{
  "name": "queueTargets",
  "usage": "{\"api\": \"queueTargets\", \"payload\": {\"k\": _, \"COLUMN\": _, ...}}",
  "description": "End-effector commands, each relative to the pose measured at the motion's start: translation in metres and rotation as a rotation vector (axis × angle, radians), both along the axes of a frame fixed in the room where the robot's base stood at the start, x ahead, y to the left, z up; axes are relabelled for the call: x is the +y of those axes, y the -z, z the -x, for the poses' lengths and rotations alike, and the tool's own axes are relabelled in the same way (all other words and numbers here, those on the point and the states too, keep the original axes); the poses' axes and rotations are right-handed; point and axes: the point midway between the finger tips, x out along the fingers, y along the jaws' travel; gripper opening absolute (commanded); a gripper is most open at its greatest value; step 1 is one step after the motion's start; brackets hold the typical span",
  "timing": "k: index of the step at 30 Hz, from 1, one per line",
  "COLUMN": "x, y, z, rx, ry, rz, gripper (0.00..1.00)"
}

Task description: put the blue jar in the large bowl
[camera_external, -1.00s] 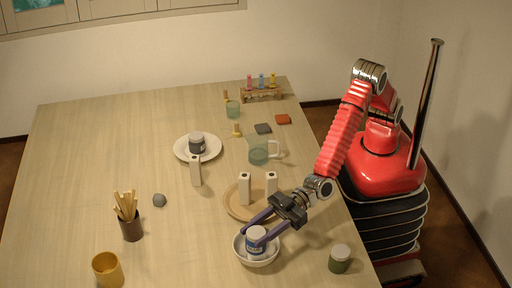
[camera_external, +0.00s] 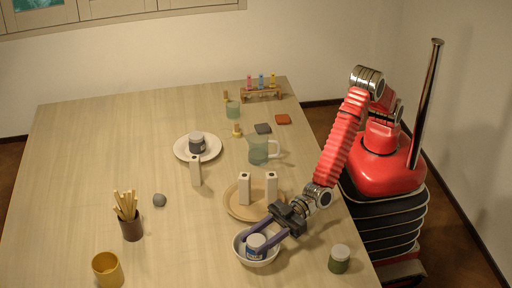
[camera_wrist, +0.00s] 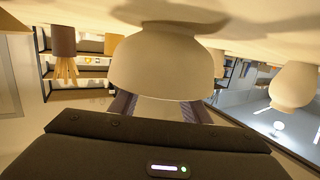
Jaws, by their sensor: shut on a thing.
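The blue jar (camera_external: 255,246), with a pale lid and a blue-and-white label, is inside the white bowl (camera_external: 272,258) near the table's front right. Its lower part is hidden by the bowl's rim, so I cannot tell whether it touches the bottom. My gripper (camera_external: 264,241) reaches in from the upper right, its purple fingers shut on the jar at both sides. In the wrist view, which looks upside down, the bowl (camera_wrist: 165,65) fills the middle beyond the fingers and largely hides the jar.
A round tray (camera_external: 232,207) with two white upright blocks stands just behind the bowl. A green jar (camera_external: 339,259) is to the right. A brush holder (camera_external: 131,228) and a yellow cup (camera_external: 108,270) stand to the left. The table between them and the bowl is clear.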

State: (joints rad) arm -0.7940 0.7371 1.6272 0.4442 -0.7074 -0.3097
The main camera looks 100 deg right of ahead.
Motion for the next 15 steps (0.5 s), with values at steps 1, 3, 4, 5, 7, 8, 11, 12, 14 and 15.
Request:
{"api": "queueTargets", "payload": {"k": 1, "x": -0.0007, "y": 0.0111, "z": 0.0012, "rx": 0.011, "ry": 0.0, "rz": 0.007, "gripper": 0.09}}
{"api": "queueTargets", "payload": {"k": 3, "x": -0.0008, "y": 0.0143, "z": 0.0014, "rx": 0.013, "ry": 0.0, "rz": 0.008, "gripper": 0.09}}
{"api": "queueTargets", "payload": {"k": 4, "x": -0.0009, "y": 0.0155, "z": 0.0014, "rx": 0.013, "ry": 0.0, "rz": 0.009, "gripper": 0.09}}
{"api": "queueTargets", "payload": {"k": 5, "x": -0.001, "y": 0.0163, "z": 0.0015, "rx": 0.013, "ry": 0.0, "rz": 0.009, "gripper": 0.09}}
{"api": "queueTargets", "payload": {"k": 7, "x": -0.001, "y": 0.0172, "z": 0.0019, "rx": 0.014, "ry": 0.0, "rz": 0.009, "gripper": 0.09}}
{"api": "queueTargets", "payload": {"k": 8, "x": -0.0011, "y": 0.0174, "z": 0.002, "rx": 0.014, "ry": 0.0, "rz": 0.009, "gripper": 0.09}}
{"api": "queueTargets", "payload": {"k": 11, "x": -0.0014, "y": 0.0192, "z": 0.0025, "rx": 0.018, "ry": 0.0, "rz": 0.011, "gripper": 0.48}}
{"api": "queueTargets", "payload": {"k": 12, "x": -0.0015, "y": 0.0195, "z": 0.0026, "rx": 0.018, "ry": 0.0, "rz": 0.011, "gripper": 0.51}}
{"api": "queueTargets", "payload": {"k": 14, "x": -0.0015, "y": 0.0197, "z": 0.0028, "rx": 0.019, "ry": 0.0, "rz": 0.012, "gripper": 0.55}}
{"api": "queueTargets", "payload": {"k": 15, "x": -0.0015, "y": 0.0198, "z": 0.0028, "rx": 0.019, "ry": 0.0, "rz": 0.012, "gripper": 0.58}}
